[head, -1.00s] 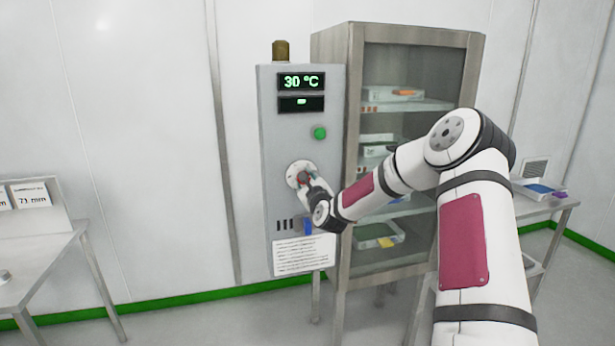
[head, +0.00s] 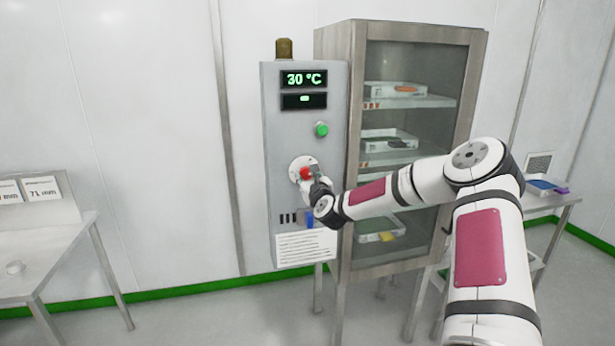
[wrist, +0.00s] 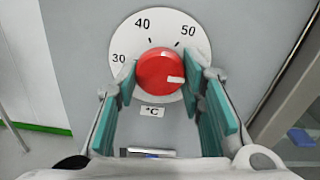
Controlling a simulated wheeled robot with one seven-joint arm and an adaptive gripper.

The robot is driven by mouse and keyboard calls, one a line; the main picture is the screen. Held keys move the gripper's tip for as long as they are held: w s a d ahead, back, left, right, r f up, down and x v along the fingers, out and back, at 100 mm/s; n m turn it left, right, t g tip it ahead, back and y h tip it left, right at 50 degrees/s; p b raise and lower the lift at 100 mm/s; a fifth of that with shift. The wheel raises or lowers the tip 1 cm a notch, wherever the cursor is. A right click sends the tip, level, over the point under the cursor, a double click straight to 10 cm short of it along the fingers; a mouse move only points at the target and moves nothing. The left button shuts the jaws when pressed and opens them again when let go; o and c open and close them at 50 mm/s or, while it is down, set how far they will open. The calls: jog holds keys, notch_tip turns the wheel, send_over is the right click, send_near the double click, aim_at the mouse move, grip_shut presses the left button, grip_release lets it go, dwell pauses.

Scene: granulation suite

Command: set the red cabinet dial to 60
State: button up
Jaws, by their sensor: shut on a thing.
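The red dial (wrist: 160,72) sits on a round white scale plate (wrist: 130,37) on the grey control cabinet. The scale shows 30, 40 and 50; no 60 is visible, and my right finger covers part of the plate's right edge. The dial's white mark points right and slightly down, past 50. My gripper (wrist: 160,88) has its teal-padded fingers on both sides of the dial, shut on it. In the head view the red dial (head: 306,173) shows above my gripper (head: 309,181). The cabinet display (head: 304,79) reads 30 °C.
A green button (head: 321,129) is above the dial. Dark slots, a blue item (head: 309,221) and a paper notice (head: 304,247) are below it. A glass-doored cabinet (head: 340,130) with trays stands close on the right. A metal table (head: 40,255) stands at left.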

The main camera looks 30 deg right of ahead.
jog(key=o, duration=1.1)
jog(key=shift+o, duration=0.2)
jog(key=shift+s, duration=0.1)
jog(key=v, duration=1.1)
jog(key=shift+s, duration=0.35)
jog(key=shift+a, duration=0.15)
